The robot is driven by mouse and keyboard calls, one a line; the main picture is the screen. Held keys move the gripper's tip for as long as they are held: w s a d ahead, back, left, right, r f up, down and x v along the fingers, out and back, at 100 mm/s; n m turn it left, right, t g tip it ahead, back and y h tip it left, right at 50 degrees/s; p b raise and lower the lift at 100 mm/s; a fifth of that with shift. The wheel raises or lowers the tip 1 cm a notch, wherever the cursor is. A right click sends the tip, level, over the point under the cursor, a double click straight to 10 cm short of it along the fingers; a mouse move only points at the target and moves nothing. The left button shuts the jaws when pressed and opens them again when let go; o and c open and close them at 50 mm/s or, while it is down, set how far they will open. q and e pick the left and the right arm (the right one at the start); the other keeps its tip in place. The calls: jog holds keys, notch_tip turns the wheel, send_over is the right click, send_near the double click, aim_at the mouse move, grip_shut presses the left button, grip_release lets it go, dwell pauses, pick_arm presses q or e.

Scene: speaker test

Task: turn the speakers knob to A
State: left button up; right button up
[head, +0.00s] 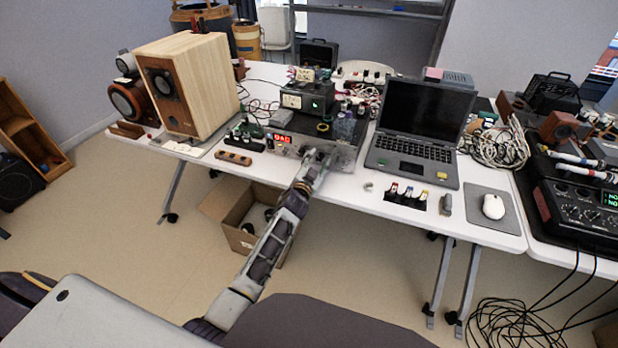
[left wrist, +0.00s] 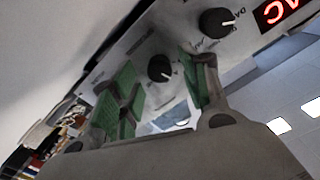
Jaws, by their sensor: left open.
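The grey device (head: 289,150) with a red lit display (head: 283,138) stands near the table's front edge. In the left wrist view its panel carries a black knob (left wrist: 159,68) with a white pointer line, lying between my finger pads. A second, larger black knob (left wrist: 216,22) sits above and to the right, near the red display (left wrist: 279,9). The labels are too small and blurred to tell which is the speakers knob. My left gripper (head: 316,158) is at the front of the device; its green-padded fingers (left wrist: 160,88) are open, one on either side of the nearer knob, apart from it.
A laptop (head: 417,152) is right of the device, a wooden speaker (head: 190,85) left. A black unit (head: 305,97) stands behind it. A cardboard box (head: 238,215) lies on the floor below. A mouse (head: 493,206) and several small items lie along the front edge.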

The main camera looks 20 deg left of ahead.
pick_arm(q)
jog(key=s, duration=1.1)
jog(key=shift+s+a, duration=0.15)
jog(key=shift+s, duration=0.05)
dwell(0.4)
dwell(0.4)
